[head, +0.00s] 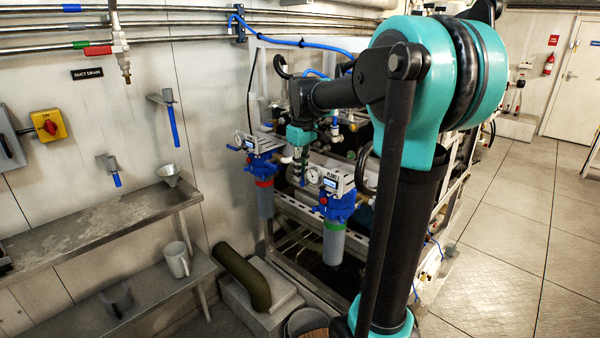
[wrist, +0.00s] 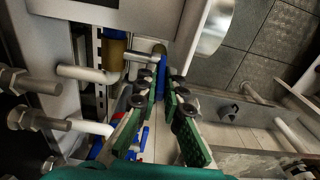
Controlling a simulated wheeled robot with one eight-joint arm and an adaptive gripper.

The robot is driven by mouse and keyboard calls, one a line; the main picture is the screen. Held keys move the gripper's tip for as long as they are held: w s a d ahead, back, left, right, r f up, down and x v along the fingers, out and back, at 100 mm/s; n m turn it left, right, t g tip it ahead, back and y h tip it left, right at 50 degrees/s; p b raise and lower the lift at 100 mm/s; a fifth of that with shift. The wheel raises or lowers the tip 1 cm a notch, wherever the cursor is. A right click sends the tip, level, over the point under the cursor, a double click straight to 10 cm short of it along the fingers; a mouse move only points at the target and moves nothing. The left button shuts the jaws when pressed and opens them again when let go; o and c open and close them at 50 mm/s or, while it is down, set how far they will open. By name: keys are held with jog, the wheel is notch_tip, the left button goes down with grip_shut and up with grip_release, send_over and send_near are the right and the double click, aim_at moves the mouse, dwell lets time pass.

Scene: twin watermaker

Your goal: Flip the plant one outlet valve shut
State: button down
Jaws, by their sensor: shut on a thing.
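In the wrist view, a long blue lever handle (wrist: 159,66) lies between the tips of my gripper (wrist: 162,84), whose green-padded fingers are closed on it. The lever appears to be the valve's handle; its label and pivot are not readable here. A brass-coloured fitting (wrist: 115,52) with a blue top stands just left of it. In the head view my gripper (head: 300,168) points down between two blue filter heads on the plant frame.
A red-banded filter (head: 264,195) hangs left of my gripper and a green-banded filter (head: 333,240) right of it, both close. White pipe stubs (wrist: 85,73) crowd the left of the wrist view. A shelf with a mug (head: 177,262) is farther left. Open floor (head: 510,230) lies right.

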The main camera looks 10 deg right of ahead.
jog(key=shift+s+d+t+y, duration=0.2)
jog(key=shift+t+y, duration=0.15)
jog(key=shift+t, duration=0.2)
jog(key=shift+s+d+t+y, duration=0.1)
jog(key=shift+s+t+y, duration=0.1)
jog(key=shift+t+y, duration=0.25)
jog(key=c, duration=1.6)
grip_release()
jog(key=shift+c, duration=0.2)
jog(key=v, duration=1.2)
jog(key=shift+a, duration=0.1)
